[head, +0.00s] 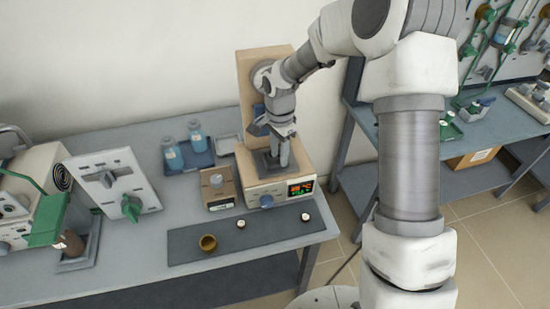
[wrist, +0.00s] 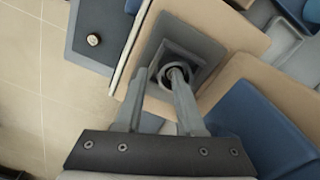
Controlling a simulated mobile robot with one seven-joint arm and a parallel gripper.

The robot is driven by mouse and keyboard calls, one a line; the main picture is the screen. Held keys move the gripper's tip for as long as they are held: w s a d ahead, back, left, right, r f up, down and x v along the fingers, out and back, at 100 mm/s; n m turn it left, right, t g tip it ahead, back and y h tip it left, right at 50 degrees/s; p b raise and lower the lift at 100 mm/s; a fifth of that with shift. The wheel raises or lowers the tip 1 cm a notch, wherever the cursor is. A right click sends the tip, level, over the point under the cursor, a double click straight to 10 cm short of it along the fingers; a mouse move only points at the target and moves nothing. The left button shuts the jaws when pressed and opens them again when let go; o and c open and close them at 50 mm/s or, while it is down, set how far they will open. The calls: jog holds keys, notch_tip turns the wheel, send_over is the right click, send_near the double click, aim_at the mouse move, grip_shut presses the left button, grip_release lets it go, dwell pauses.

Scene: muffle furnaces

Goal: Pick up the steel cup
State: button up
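A small round grey cup (wrist: 175,72) with a dark inside, which looks like the steel cup, sits in a dark square recess (wrist: 205,62) in the wrist view. My gripper (wrist: 163,74) is over the recess with its fingers apart. The right fingertip overlaps the cup's rim; I cannot tell whether it is inside, touching or above it. In the head view my gripper (head: 283,160) points down at the top of a beige furnace (head: 245,180) with a lit display, and hides the cup.
A dark mat (head: 270,232) in front carries a brown cup (head: 208,243) and small pale pieces (head: 241,223). A brown box (head: 218,193) stands left of the furnace. Blue bottles (head: 172,153) stand behind it. The furnace's upright back panel (head: 250,75) rises behind my gripper.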

jog(key=shift+f, duration=0.2)
jog(key=shift+s, duration=0.15)
grip_shut()
dwell(1.2)
